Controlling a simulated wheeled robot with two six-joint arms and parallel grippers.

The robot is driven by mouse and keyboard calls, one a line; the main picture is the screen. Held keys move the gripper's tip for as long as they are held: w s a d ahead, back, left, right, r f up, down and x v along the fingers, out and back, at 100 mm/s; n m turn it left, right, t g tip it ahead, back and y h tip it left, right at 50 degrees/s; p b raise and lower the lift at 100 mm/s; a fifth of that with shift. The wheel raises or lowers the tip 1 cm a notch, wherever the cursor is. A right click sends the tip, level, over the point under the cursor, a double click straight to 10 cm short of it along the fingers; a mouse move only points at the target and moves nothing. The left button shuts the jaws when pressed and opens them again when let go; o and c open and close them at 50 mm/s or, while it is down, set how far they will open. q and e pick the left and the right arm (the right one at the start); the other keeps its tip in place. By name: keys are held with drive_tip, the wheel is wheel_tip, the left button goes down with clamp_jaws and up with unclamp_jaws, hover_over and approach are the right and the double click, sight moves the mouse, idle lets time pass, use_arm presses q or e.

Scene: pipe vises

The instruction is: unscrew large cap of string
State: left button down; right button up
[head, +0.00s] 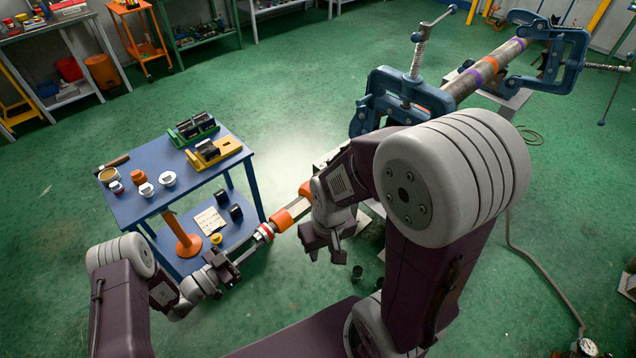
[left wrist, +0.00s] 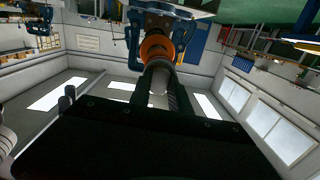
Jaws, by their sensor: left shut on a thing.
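The pipe string (head: 478,77) has purple and orange bands and is clamped in two blue vises at the upper right. What looks like its near end runs down-left, with orange bands (head: 284,221) and a red-and-white end piece, seemingly the large cap (head: 265,232). My left gripper (head: 242,252) is at this end, shut on the end piece, though the contact is hard to make out. In the left wrist view a grey cylinder (left wrist: 159,80) lies between its fingers, with an orange ring (left wrist: 156,47) beyond. My right gripper (head: 324,245) hangs beside the string, apart from it, apparently open and empty.
The near blue vise (head: 385,95) stands behind my right arm. Green floor is open between cart and vises.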

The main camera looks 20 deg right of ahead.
use_arm(q)
drive_tip(key=shift+f, duration=0.2)
drive_tip(key=c, duration=1.4)
unclamp_jaws()
drive_tip(key=shift+s, duration=0.1)
drive_tip(key=shift+o, duration=0.5)
